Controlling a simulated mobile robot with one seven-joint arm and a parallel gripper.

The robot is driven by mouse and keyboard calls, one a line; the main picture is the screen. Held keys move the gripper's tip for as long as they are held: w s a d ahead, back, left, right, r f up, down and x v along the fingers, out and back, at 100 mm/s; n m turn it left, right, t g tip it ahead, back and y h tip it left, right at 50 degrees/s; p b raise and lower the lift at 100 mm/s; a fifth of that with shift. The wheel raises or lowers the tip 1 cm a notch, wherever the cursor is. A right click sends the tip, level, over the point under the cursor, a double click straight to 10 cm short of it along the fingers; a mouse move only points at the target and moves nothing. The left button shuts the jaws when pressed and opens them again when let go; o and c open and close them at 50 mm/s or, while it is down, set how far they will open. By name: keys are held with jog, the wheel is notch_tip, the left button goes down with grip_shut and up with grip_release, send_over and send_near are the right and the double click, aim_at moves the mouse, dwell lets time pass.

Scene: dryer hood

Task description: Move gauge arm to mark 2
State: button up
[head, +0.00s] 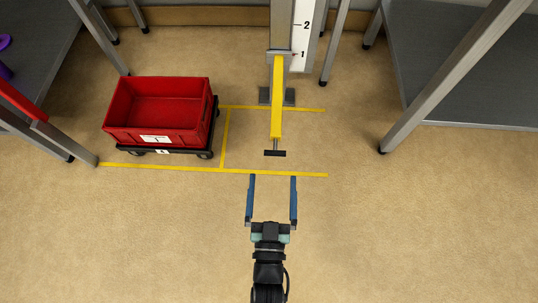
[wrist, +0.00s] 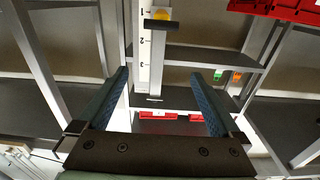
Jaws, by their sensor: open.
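The yellow gauge arm (head: 277,95) juts from a grey upright post (head: 281,22) towards me, with a black crossbar handle (head: 275,153) at its near end. Its collar sits level with mark 1 on the white scale (head: 302,42); mark 2 shows above. My gripper (head: 272,177) is open and empty, a little short of the handle and roughly in line with it. In the wrist view the handle (wrist: 162,24) lies beyond the open fingertips (wrist: 158,72), apart from them, and the scale (wrist: 144,50) shows 1, 2 and 3 running downwards.
A red crate (head: 157,110) on a black wheeled dolly (head: 205,155) stands left of the arm. Yellow floor lines (head: 225,140) run around it. Grey tables (head: 460,60) with metal legs stand at both sides. The floor around my gripper is clear.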

jog(key=b, duration=0.1)
send_near(275, 152)
jog(key=w+b, duration=0.2)
jog(key=w, duration=0.1)
jog(key=w+b, duration=0.2)
jog(key=w, duration=0.1)
jog(key=w+b, duration=0.2)
jog(key=w, duration=0.1)
jog(key=shift+w+f, duration=0.2)
jog(key=shift+f, duration=0.15)
jog(key=shift+w+r+b, duration=0.1)
jog(key=shift+w+b, duration=0.25)
jog(key=shift+c, duration=0.2)
grip_shut()
